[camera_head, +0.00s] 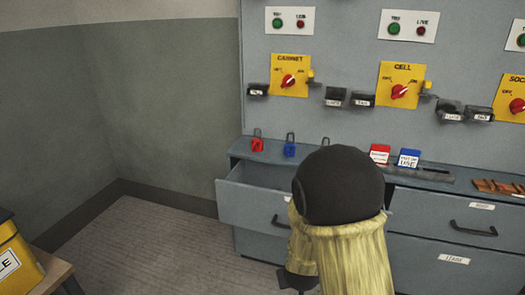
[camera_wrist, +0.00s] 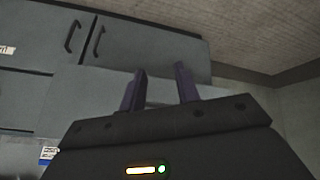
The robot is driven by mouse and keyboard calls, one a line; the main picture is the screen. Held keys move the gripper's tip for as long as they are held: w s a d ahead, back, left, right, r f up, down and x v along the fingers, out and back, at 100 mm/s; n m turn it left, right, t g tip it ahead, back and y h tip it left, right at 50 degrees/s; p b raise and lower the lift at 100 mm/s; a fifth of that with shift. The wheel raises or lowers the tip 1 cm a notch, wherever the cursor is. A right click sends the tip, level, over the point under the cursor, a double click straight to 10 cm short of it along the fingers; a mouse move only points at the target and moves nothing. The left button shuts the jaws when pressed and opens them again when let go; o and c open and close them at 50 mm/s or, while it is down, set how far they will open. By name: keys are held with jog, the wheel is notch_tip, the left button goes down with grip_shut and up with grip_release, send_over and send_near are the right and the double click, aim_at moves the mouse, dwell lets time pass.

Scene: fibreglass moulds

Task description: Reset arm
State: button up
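My gripper (camera_wrist: 160,72) shows in the wrist view with its two dark fingers apart and nothing between them. Behind the fingers are grey drawer fronts with dark handles. In the head view my arm, with a black rounded joint and a yellowish sleeve, stands in front of the cabinet. It hides part of the ledge and drawers. A dark part of my arm hangs low beside the sleeve; the fingers cannot be made out there.
The upper left drawer (camera_head: 243,205) is pulled out. A red padlock (camera_head: 257,146) and a blue padlock (camera_head: 290,149) are on the ledge, with red (camera_head: 379,154) and blue (camera_head: 409,158) cards farther right. A yellow box (camera_head: 20,262) stands lower left. Floor at left is clear.

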jog(key=s+d+r+m+g+y, duration=0.15)
jog(key=s+d+r+g, duration=0.3)
jog(key=s+r, duration=0.7)
notch_tip(320, 180, up, 36)
jog(key=s+p, duration=0.2)
jog(key=p, duration=3.6)
jog(key=shift+d+m, duration=0.35)
jog(key=shift+d, duration=0.05)
jog(key=shift+t+h, duration=0.25)
